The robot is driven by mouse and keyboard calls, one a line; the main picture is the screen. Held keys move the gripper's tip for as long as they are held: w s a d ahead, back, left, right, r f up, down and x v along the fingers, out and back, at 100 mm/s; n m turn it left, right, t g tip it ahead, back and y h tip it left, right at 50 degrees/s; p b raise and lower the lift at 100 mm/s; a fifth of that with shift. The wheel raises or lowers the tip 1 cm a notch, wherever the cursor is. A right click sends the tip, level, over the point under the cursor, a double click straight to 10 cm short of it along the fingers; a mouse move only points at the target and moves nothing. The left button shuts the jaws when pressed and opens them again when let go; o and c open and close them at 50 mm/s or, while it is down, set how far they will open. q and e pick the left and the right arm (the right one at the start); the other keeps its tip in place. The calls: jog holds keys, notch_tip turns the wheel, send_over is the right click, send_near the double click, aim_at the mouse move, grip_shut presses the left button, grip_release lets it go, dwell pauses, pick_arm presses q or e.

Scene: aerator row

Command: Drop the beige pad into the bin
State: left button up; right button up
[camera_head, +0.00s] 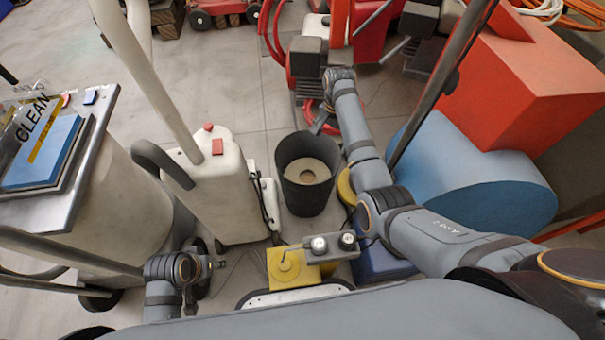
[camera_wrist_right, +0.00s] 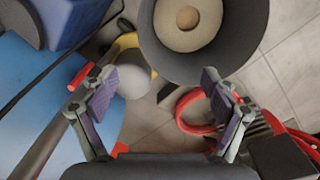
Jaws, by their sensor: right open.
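The beige pad (camera_head: 308,178) is a round disc with a brown centre. It lies inside the dark grey bin (camera_head: 292,196), which stands open on the floor in the middle of the head view. In the right wrist view the pad (camera_wrist_right: 186,38) also shows inside the bin (camera_wrist_right: 231,58) at the top. My right gripper (camera_head: 320,126) is at the bin's far right edge, above the rim level. In the wrist view its two purple-padded fingers (camera_wrist_right: 161,98) are wide apart with nothing between them. My left gripper (camera_head: 215,265) is low at the left, mostly hidden by its own arm.
A white tank (camera_head: 212,195) stands left of the bin, and a table with a CLEAN sign (camera_head: 38,120) is further left. A blue drum (camera_head: 470,180) and red box (camera_head: 525,80) are at the right. Red machines and hoses (camera_head: 272,35) lie behind.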

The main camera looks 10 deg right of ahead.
notch_tip(320, 180, up, 5)
jog(key=shift+r, duration=0.2)
dwell(0.6)
